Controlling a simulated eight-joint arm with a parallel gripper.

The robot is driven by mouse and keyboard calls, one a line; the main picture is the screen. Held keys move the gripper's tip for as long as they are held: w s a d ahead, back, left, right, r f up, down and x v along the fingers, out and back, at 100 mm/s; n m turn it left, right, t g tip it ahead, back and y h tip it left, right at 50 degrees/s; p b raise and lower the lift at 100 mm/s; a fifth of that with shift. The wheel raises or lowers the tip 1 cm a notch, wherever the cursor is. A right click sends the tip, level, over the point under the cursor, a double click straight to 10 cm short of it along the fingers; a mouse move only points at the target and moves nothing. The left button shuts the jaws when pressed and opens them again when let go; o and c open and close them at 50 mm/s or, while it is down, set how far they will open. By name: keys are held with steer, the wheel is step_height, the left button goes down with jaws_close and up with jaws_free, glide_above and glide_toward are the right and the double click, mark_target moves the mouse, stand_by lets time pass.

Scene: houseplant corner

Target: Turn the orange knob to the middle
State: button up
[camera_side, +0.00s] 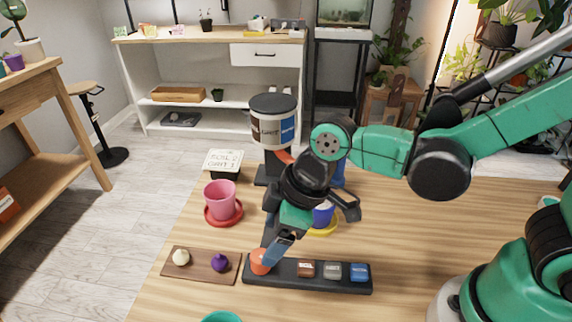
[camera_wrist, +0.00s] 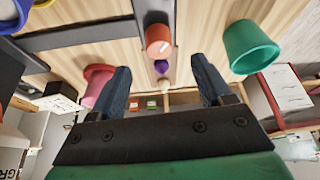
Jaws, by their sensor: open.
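The orange knob (camera_side: 257,264) sits at the left end of a black panel (camera_side: 290,284) on the wooden table. In the wrist view the knob (camera_wrist: 158,38) shows a round face with a short pale mark; I cannot tell which setting it points to. My gripper (camera_side: 272,257) is tilted down over the knob, its blue finger partly covering it in the side view. In the wrist view my gripper (camera_wrist: 161,62) is open, the two fingers spread wide, with the knob seen beyond the gap between their tips. I cannot tell whether a finger touches the knob.
Brown, grey and blue buttons (camera_side: 332,270) line the panel right of the knob. A wooden board (camera_side: 200,273) with a cream and a purple piece lies left. A pink pot (camera_side: 220,198) on a red saucer stands behind; a teal pot (camera_wrist: 251,47) is near the front edge.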

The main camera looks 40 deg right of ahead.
mark_target(261, 255)
steer(key=shift+x, duration=2.6)
jaws_close()
